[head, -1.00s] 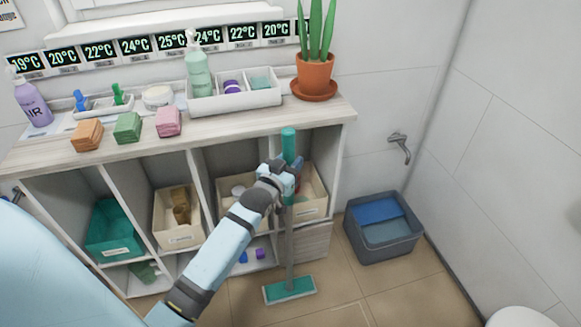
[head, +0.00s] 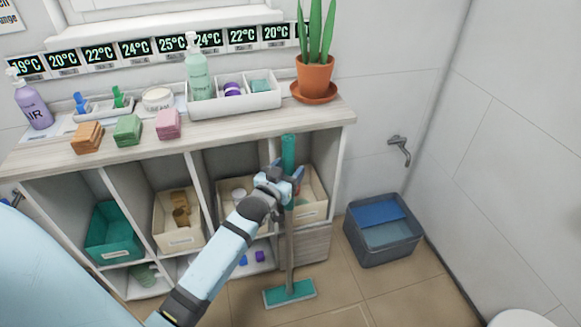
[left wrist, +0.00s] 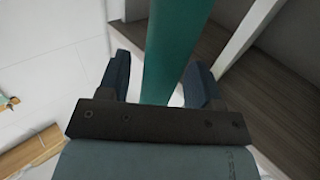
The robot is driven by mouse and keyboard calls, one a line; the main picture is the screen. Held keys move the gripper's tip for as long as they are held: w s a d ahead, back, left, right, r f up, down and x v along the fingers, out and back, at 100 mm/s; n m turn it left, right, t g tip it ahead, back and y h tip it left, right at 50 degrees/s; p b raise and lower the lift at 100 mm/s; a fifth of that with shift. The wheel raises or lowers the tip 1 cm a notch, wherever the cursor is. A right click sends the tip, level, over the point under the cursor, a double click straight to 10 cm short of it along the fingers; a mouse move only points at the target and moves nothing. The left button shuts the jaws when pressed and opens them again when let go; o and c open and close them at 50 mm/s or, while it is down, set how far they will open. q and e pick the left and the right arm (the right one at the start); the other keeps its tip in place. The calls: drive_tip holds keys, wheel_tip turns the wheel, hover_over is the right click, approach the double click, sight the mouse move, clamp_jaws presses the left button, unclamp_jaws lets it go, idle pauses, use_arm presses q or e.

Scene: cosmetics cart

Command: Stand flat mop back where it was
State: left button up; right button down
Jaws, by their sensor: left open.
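The flat mop stands upright on the tiled floor in front of the shelf unit, its teal head (head: 290,292) flat on the tiles and its grey pole rising to a teal grip (head: 288,152). My left gripper (head: 293,181) is at the upper part of the pole, just below most of the teal grip. In the left wrist view, the teal grip (left wrist: 172,50) passes between the two open fingers (left wrist: 160,82), with gaps showing beside it. My right gripper is not in view.
The shelf unit (head: 310,125) stands directly behind the mop, with bottles, soaps and a potted plant (head: 314,75) on top. A blue-grey bin (head: 383,240) sits on the floor to the right. Open floor lies around the mop head.

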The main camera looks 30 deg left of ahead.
use_arm(q)
drive_tip(key=s+d+p, duration=0.1)
drive_tip(key=s, duration=1)
drive_tip(key=s+d+f+m+g+h, duration=0.2)
drive_tip(key=s+d+f+g+h, duration=0.15)
drive_tip(key=s+d, duration=0.45)
drive_tip(key=s+d+f+m+g+h, duration=0.2)
drive_tip(key=s+d+f+g, duration=0.15)
drive_tip(key=s+d, duration=0.45)
wheel_tip(320, 180, up, 16)
drive_tip(key=p, duration=2.6)
drive_tip(key=shift+w+a+y, duration=0.35)
drive_tip(key=shift+w, duration=0.1)
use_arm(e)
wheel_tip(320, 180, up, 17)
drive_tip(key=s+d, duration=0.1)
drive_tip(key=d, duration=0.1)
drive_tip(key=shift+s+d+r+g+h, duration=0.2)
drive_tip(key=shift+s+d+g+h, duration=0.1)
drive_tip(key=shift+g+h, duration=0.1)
use_arm(q)
drive_tip(key=shift+r, duration=0.1)
